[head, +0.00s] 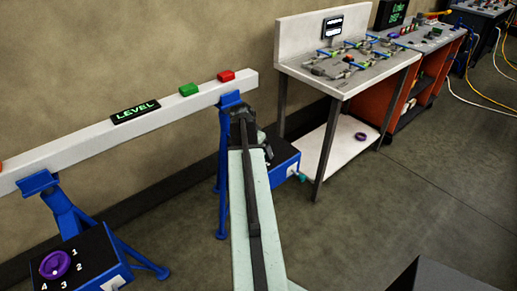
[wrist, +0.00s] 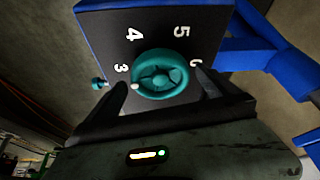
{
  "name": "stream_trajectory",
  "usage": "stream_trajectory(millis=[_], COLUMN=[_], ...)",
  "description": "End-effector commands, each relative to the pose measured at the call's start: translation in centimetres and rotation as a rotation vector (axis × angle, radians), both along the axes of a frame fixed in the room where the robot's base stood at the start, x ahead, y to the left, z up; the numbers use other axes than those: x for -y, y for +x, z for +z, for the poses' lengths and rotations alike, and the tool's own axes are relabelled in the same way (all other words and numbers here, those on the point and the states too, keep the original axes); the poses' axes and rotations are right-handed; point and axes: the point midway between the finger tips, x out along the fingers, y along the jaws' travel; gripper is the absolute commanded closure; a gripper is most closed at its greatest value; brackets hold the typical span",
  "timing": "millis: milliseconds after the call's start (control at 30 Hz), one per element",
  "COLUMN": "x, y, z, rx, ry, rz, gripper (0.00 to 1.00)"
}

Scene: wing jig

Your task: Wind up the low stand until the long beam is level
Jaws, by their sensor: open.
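The long beam (head: 75,145) is white and rests on two blue stands. A sign on it (head: 135,110) reads LEVEL in green. The left stand (head: 65,215) has a purple knob (head: 58,264) on a black panel. The right stand (head: 222,175) is partly hidden behind my arm. In the wrist view a teal knob (wrist: 160,75) sits on a black panel with numbers 3 to 6; its white mark points near the 3. My gripper (wrist: 161,82) is open, with one finger on each side of the teal knob. I cannot tell whether the fingers touch it.
A workbench (head: 345,85) with a lower shelf stands right of the right stand; more benches stand beyond. The floor (head: 400,190) at right is mostly clear.

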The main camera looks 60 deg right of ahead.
Motion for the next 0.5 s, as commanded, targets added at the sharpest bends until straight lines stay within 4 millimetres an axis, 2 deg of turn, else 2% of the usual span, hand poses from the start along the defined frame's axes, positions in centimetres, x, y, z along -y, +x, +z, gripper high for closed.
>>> stream_trajectory(millis=[167, 500], x=[-0.4, -2.6], y=[0.1, 0.2], z=[1.2, 6.9], rx=[0.001, 0.000], ry=[0.001, 0.000], rz=[0.001, 0.000], gripper=[0.01, 0.01])
